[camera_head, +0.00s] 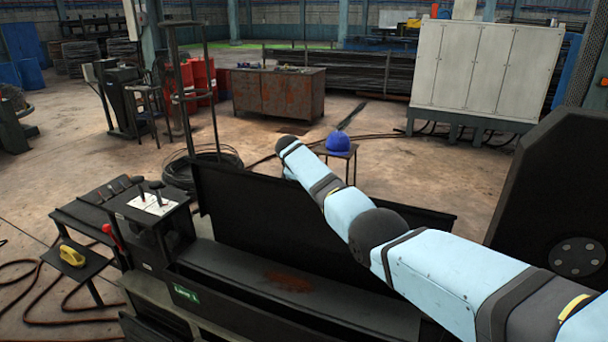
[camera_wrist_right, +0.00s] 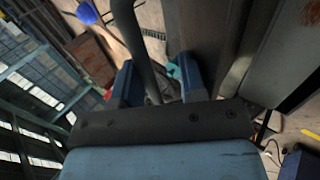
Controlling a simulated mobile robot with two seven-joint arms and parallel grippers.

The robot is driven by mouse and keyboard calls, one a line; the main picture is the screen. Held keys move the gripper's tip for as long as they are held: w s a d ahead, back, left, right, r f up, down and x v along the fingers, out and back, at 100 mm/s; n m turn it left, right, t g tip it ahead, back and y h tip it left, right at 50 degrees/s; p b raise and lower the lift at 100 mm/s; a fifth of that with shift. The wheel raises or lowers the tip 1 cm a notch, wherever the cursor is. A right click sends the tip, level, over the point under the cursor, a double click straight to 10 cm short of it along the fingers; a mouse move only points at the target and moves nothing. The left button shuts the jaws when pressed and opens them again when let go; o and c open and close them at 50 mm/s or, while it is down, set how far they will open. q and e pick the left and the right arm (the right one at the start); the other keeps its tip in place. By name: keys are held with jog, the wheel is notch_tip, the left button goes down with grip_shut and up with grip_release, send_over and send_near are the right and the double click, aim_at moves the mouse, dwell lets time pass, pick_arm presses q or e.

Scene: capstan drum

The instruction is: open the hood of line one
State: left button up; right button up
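The line one machine, with a green label (camera_head: 187,295), stands in the foreground of the head view. Its hood, a long dark panel (camera_head: 245,215), stands raised along the far side of the flat bed (camera_head: 330,300). My right arm reaches in from the right over the panel, and its gripper is hidden in the head view. In the right wrist view my right gripper (camera_wrist_right: 158,82) has its blue fingers apart. A grey bar (camera_wrist_right: 130,35) runs between them, nearer the left finger, with a gap on the other side. The dark panel (camera_wrist_right: 200,35) is beside it. My left gripper is not in view.
A control box (camera_head: 150,203) with two levers stands at the machine's left, beside a small shelf with a yellow object (camera_head: 71,256). A blue helmet (camera_head: 338,142) sits on a stool behind the panel. A large dark disc-like body (camera_head: 555,190) stands at right.

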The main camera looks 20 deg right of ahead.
jog(key=shift+s+a+r, duration=0.2)
jog(key=shift+a+r, duration=0.05)
jog(key=shift+r, duration=0.2)
jog(key=v, duration=1.2)
jog(key=shift+r+b, duration=0.35)
jog(key=shift+b, duration=0.1)
jog(key=shift+s+a, duration=0.15)
